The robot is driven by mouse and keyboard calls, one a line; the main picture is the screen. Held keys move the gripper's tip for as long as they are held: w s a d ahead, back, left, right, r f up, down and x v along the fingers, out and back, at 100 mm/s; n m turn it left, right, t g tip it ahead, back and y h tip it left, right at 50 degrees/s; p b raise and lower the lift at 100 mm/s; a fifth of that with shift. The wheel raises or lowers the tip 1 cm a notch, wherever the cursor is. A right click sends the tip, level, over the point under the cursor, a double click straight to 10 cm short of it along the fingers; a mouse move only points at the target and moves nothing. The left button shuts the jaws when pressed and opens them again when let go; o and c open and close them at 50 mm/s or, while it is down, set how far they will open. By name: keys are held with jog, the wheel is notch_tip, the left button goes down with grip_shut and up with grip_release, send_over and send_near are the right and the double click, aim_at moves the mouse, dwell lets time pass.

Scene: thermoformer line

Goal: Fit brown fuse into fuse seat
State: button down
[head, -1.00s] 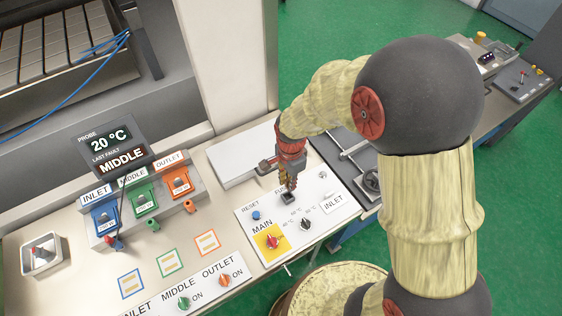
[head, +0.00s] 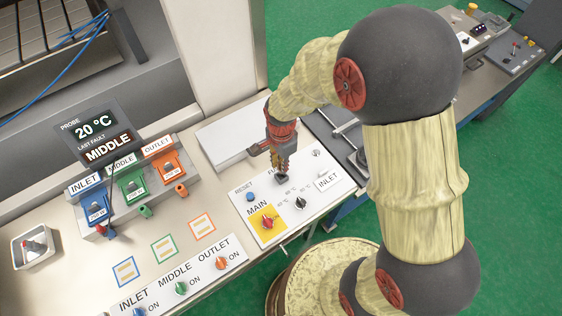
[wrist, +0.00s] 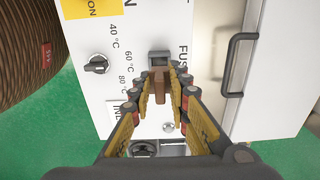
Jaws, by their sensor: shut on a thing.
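My gripper (head: 282,172) points down over the white control panel (head: 328,196), at the fuse seat by the word FUSE. In the wrist view its fingers (wrist: 160,72) are closed on the brown fuse (wrist: 160,86), which shows between the fingertips. The dark grey fuse seat (wrist: 160,58) is just beyond the fuse's far end, in line with it. I cannot tell whether the fuse touches or has entered the seat. In the head view the fingers hide the fuse and most of the seat.
Beside the seat are the temperature knob (wrist: 97,64), yellow-plated red MAIN switch (head: 267,222) and blue RESET button (head: 250,197). A white box (wrist: 262,70) with a dark handle (wrist: 233,64) stands close to the gripper. Coloured breaker units (head: 131,186) are further left.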

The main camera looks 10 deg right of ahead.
jog(key=shift+f+b, duration=0.7)
jog(key=shift+f, duration=0.65)
jog(key=shift+f+b, duration=0.9)
jog(key=shift+f, duration=0.5)
dwell(0.5)
jog(key=c, duration=1.6)
grip_release()
notch_tip(320, 180, up, 12)
jog(key=shift+r, duration=0.1)
jog(key=shift+o, duration=0.5)
jog(key=o, duration=1.1)
jog(key=shift+c, duration=0.2)
